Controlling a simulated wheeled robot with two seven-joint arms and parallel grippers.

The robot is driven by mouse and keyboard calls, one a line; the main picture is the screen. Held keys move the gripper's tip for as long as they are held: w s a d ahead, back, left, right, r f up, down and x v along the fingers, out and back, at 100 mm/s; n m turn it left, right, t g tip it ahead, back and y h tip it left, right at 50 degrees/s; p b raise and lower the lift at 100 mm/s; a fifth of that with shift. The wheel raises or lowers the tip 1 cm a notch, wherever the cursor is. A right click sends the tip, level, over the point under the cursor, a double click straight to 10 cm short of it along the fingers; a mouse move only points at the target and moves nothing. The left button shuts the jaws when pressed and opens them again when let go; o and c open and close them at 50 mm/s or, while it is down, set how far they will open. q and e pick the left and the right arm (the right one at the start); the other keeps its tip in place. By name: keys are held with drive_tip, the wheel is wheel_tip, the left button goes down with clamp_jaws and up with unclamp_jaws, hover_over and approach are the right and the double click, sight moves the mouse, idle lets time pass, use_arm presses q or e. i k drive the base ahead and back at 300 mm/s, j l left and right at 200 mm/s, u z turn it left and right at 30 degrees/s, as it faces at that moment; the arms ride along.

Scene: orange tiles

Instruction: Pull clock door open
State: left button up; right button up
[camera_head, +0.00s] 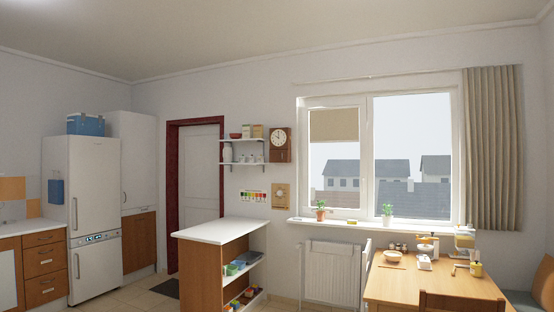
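A brown wooden wall clock (280,145) with a round pale dial hangs on the far wall, between the small shelves and the window. It is small in view, and I cannot tell whether its door is open or shut. Below it hangs a separate tan panel (282,195) with a round mark. Neither of my grippers shows in the head view.
A white-topped island (222,230) with open shelves stands in front of the clock wall. A radiator (332,272) sits under the window. A wooden table (425,285) with items and a chair is at right. A white fridge (95,210) is at left.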

sight(275, 155)
drive_tip(key=i+l+z, duration=0.15)
drive_tip(key=i, duration=0.2)
drive_tip(key=i+l+z, duration=0.1)
drive_tip(key=i, duration=0.25)
drive_tip(key=i+l, duration=0.1)
drive_tip(key=i, duration=0.35)
drive_tip(key=i+l+u, duration=0.1)
drive_tip(key=i, duration=0.4)
drive_tip(key=i+l, duration=0.2)
drive_tip(key=i, duration=0.25)
drive_tip(key=i+l, duration=0.15)
drive_tip(key=i, duration=0.3)
drive_tip(key=i+u, duration=0.5)
drive_tip(key=i, duration=1.8)
